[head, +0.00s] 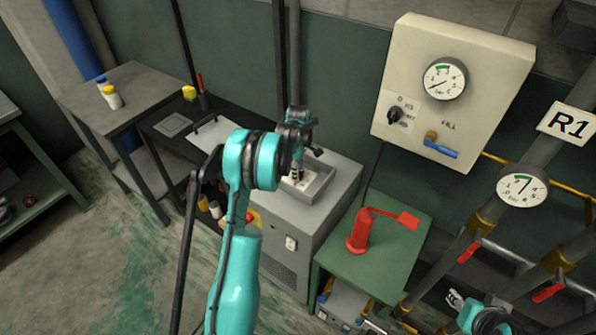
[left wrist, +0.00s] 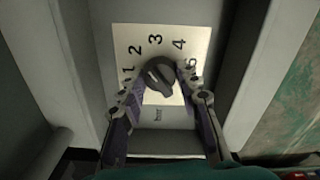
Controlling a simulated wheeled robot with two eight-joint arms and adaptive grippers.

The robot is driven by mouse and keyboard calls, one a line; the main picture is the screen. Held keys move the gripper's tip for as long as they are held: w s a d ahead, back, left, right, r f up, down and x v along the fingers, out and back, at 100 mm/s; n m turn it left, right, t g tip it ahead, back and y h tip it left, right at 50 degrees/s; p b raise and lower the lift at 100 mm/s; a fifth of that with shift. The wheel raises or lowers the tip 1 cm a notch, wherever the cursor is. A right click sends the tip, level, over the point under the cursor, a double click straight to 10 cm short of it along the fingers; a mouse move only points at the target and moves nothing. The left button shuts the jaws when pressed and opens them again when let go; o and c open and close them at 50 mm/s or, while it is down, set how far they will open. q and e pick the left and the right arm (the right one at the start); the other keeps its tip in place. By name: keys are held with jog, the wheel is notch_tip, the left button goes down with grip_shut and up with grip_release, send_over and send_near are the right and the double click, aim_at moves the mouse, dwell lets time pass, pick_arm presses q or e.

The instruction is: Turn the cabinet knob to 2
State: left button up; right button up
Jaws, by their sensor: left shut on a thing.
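The black round knob (left wrist: 157,76) sits on a pale dial plate (left wrist: 177,37) marked 1 to 5 in the left wrist view. A light mark on the knob faces the upper left, roughly toward the 1 and 2 side; its exact number is hard to tell. My left gripper (left wrist: 161,88) is shut on the knob, one finger on each side, covering part of the 1 and 5. In the head view my left gripper (head: 297,166) reaches down to the recessed top of the grey cabinet (head: 334,203) and hides the knob. My right gripper (head: 455,298) is at the lower right, its jaws unclear.
A green stand (head: 395,250) with a red tool (head: 361,232) is right of the cabinet. A wall panel (head: 480,62) holds a gauge (head: 444,79) and a selector (head: 396,115). Pipes with red-handled valves are at the right. A grey table (head: 125,92) is at the left.

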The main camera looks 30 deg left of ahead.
pick_arm(q)
jog(key=shift+n, duration=1.2)
jog(key=o, duration=1.2)
jog(key=shift+c, duration=0.2)
notch_tip(320, 180, up, 12)
